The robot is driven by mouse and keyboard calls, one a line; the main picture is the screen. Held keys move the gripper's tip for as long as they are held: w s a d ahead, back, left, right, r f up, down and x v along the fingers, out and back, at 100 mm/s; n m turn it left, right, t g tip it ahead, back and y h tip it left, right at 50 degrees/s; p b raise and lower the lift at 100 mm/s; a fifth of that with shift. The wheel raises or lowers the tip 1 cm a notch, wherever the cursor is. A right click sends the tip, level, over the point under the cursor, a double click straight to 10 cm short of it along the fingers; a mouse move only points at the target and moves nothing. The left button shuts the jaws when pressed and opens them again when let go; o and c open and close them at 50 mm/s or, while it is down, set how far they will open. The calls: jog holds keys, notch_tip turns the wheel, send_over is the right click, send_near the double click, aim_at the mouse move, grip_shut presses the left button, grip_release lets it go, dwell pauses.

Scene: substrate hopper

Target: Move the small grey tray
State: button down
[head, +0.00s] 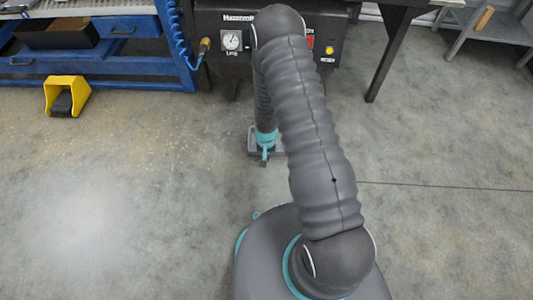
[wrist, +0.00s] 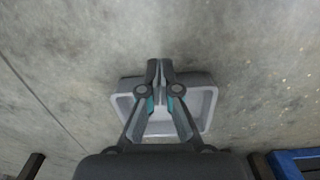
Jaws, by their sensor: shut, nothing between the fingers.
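The small grey tray (wrist: 208,112) lies on the concrete floor below my gripper in the wrist view. It is a shallow, light grey, rounded rectangle, and its lower part there is hidden by my gripper body. In the head view only bits of the tray (head: 252,146) show around my gripper. My gripper (wrist: 159,70) is shut with its fingertips together and nothing between them. The fingers cross over the tray, and the tips show past its upper rim in the wrist view. I cannot tell whether they touch it. My gripper (head: 264,160) points down in the head view.
A black machine with a gauge (head: 232,41) stands just behind the tray. A blue workbench (head: 140,75) and a yellow foot pedal (head: 66,96) are at left. A dark table leg (head: 390,60) and a grey stand (head: 480,30) are at right. The floor at left and right is open.

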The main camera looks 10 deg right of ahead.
notch_tip(320, 180, down, 7)
jog(key=shift+r+b, duration=0.15)
jog(key=shift+b, duration=0.2)
jog(key=shift+w+d+r, duration=0.1)
jog(key=shift+w+d, duration=0.1)
jog(key=shift+w, duration=0.45)
jog(key=shift+w+d+r, duration=0.1)
jog(key=shift+w+d, duration=0.1)
jog(key=shift+w, duration=0.4)
jog(key=shift+w+d, duration=0.2)
jog(key=shift+w, duration=0.5)
